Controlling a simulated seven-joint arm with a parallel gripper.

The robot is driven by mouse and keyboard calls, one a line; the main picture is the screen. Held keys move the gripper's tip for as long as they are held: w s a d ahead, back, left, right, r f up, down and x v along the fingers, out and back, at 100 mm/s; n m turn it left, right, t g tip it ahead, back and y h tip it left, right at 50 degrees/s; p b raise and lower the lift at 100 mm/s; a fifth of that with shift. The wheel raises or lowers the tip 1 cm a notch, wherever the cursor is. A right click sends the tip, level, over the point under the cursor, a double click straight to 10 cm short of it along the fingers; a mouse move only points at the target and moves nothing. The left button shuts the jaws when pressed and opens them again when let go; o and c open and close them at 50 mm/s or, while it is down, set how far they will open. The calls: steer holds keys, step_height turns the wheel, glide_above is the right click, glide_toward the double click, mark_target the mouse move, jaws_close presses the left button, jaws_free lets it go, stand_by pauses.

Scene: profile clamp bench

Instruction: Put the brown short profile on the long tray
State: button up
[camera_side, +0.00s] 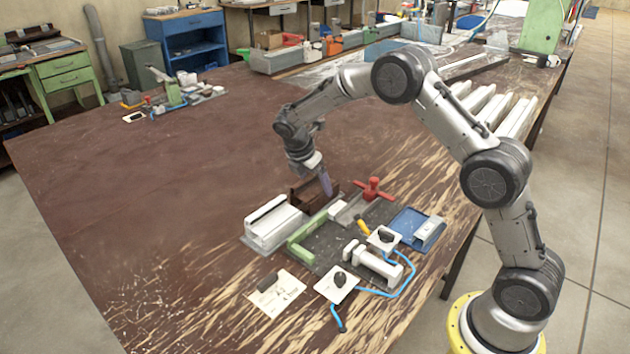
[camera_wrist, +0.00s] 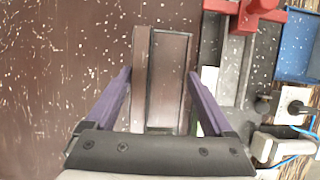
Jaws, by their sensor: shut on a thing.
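The brown short profile (camera_side: 303,196) is a dark brown block behind the clamp fixture in the side view. In the wrist view the brown profile (camera_wrist: 168,82) lies lengthwise between my purple fingers. My gripper (camera_side: 326,184) is shut on it, pointing down; the gripper also shows in the wrist view (camera_wrist: 159,75). I cannot tell whether the profile touches the bench. A grey tray (camera_side: 257,243) with long white profiles, perhaps the long tray, stands just left and in front of the brown profile.
A clamp fixture with a green bar (camera_side: 303,246) and red handle (camera_side: 373,188) stands close by. A blue tray (camera_side: 420,228) holds a light part at right. Switch boxes (camera_side: 337,283) with blue cable lie in front, beside a paper card (camera_side: 277,294).

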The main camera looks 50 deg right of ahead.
steer(key=o, duration=1.2)
steer(key=s+a+r+t, duration=0.1)
steer(key=s+a+r, duration=0.1)
steer(key=r, duration=0.9)
steer(key=s+a+r+t, duration=0.1)
steer(key=s+a+r, duration=0.15)
steer(key=r, duration=0.85)
steer(key=s+r+m+t+y, duration=0.1)
steer(key=s+r+m, duration=0.15)
steer(key=s, duration=0.35)
steer(key=s+r+m+t, duration=0.1)
steer(key=s+r, duration=0.3)
steer(key=s, duration=0.2)
steer(key=s+a+f+m+y, duration=0.1)
steer(key=s+f+m, duration=0.2)
steer(key=s, duration=0.3)
steer(key=s+a+f+m+t+y, duration=0.1)
steer(key=s+a+f+m, duration=0.1)
steer(key=s+f+m, duration=0.2)
steer(key=s+a+f+m+y, duration=0.1)
steer(key=s+a+f+m, duration=0.1)
steer(key=s+m, duration=0.5)
steer(key=shift+s+a+f+m+t, duration=0.3)
steer(key=shift+s+f, duration=0.25)
steer(key=shift+f, duration=0.15)
